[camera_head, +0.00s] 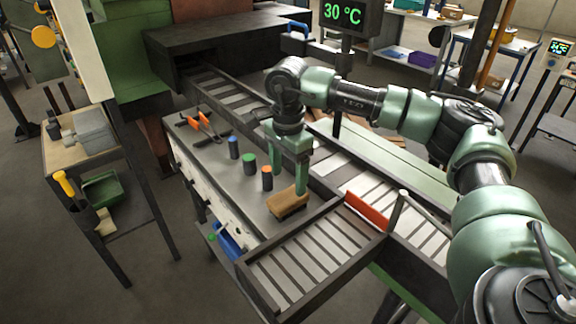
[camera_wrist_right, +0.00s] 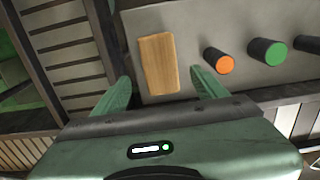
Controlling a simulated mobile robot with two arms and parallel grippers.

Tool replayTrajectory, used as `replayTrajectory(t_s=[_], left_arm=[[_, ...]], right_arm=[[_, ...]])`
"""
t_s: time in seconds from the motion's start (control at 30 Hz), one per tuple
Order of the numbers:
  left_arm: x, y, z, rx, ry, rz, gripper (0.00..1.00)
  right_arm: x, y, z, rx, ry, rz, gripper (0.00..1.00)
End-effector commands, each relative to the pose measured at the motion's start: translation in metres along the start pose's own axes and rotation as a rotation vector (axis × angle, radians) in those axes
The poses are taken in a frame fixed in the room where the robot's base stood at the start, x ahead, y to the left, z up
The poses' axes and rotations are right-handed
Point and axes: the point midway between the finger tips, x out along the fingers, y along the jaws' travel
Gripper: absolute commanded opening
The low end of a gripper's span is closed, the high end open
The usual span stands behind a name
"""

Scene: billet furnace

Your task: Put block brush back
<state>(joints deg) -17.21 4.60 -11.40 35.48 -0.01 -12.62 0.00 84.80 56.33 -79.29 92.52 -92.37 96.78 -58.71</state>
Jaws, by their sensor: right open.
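The block brush (camera_head: 288,204), a wooden block, lies on the grey metal table (camera_head: 225,180) near the table's front right corner. It also shows in the right wrist view (camera_wrist_right: 158,64), its plain wooden top facing the camera. My right gripper (camera_head: 289,188) is open above the table at the brush. In the right wrist view its two green fingers (camera_wrist_right: 163,84) stand apart, one towards each side of the brush, with a gap to it. Whether a fingertip touches the brush cannot be told. My left gripper is in neither view.
An orange-topped cylinder (camera_head: 267,178), a green-topped one (camera_head: 249,163) and a blue one (camera_head: 233,147) stand in a row left of the brush. Orange-handled tongs (camera_head: 205,124) lie further back. A roller conveyor (camera_head: 305,262) with a raised dark frame borders the table in front.

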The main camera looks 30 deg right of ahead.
Motion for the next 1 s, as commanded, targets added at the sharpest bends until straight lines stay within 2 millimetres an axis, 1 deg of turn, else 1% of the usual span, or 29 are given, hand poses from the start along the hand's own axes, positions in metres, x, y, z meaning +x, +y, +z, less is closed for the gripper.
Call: replayTrajectory(t_s=[0.03,0.1,0.2,0.33,0.5,1.0], left_arm=[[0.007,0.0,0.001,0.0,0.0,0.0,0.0],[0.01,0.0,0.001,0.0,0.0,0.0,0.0],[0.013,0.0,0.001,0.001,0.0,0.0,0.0],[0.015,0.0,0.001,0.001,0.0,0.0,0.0],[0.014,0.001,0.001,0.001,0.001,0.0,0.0],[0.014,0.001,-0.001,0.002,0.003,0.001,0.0]], right_arm=[[-0.008,-0.001,0.0,0.0,0.0,-0.005,0.72],[-0.022,-0.001,0.0,0.001,-0.001,-0.005,0.72],[-0.037,-0.001,0.0,0.0,0.0,-0.003,0.72],[-0.047,0.0,0.0,0.0,0.001,0.0,0.72],[-0.051,0.0,0.0,0.0,0.0,0.0,0.72],[-0.051,0.0,0.0,0.0,0.0,0.0,0.72]])
